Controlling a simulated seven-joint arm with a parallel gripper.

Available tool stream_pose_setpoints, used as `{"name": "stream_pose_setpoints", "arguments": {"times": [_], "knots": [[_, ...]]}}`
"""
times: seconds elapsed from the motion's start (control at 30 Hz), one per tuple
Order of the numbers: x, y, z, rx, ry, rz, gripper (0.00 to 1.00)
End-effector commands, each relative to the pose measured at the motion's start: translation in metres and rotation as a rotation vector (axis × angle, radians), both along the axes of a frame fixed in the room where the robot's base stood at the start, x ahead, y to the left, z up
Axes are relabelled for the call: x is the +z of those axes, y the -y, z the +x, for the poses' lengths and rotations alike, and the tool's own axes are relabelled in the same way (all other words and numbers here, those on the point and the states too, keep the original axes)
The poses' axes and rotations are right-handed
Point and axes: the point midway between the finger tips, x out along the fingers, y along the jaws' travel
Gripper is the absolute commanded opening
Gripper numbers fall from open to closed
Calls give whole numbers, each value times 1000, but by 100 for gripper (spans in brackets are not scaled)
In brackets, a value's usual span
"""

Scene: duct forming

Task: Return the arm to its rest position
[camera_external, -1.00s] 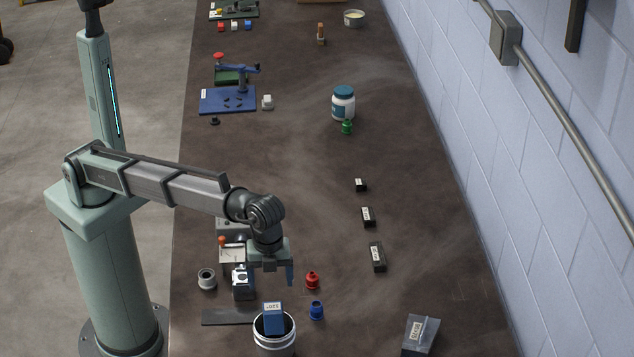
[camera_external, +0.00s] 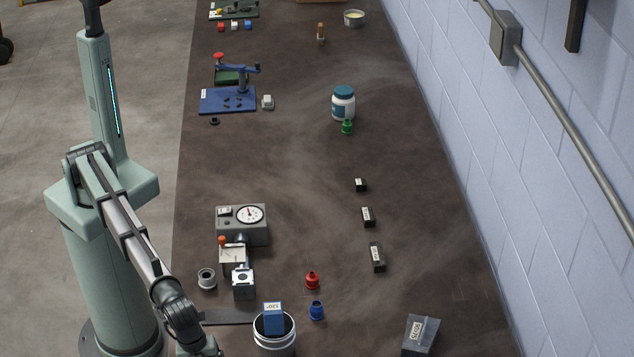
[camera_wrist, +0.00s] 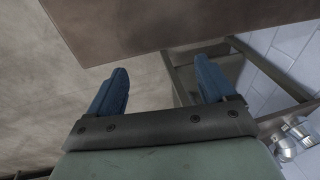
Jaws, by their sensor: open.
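My gripper (camera_wrist: 160,88) shows in the wrist view with its two blue fingers spread wide and nothing between them. In the external view my arm is folded down along the left side of the table, and its end runs out of the picture at the bottom, so the fingers are hidden there. The wrist view looks past the fingers at the table's edge and the floor.
A dark box (camera_external: 420,335) lies at the right front. The table's centre is clear.

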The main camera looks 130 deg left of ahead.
Motion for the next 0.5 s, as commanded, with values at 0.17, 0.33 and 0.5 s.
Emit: {"name": "stream_pose_setpoints", "arguments": {"times": [0.17, 0.33, 0.5], "knots": [[-60, 84, -32, -13, 79, -12, 83], [-99, 141, -58, -22, 140, -32, 83], [-141, 172, -86, -17, 181, -50, 83]]}}
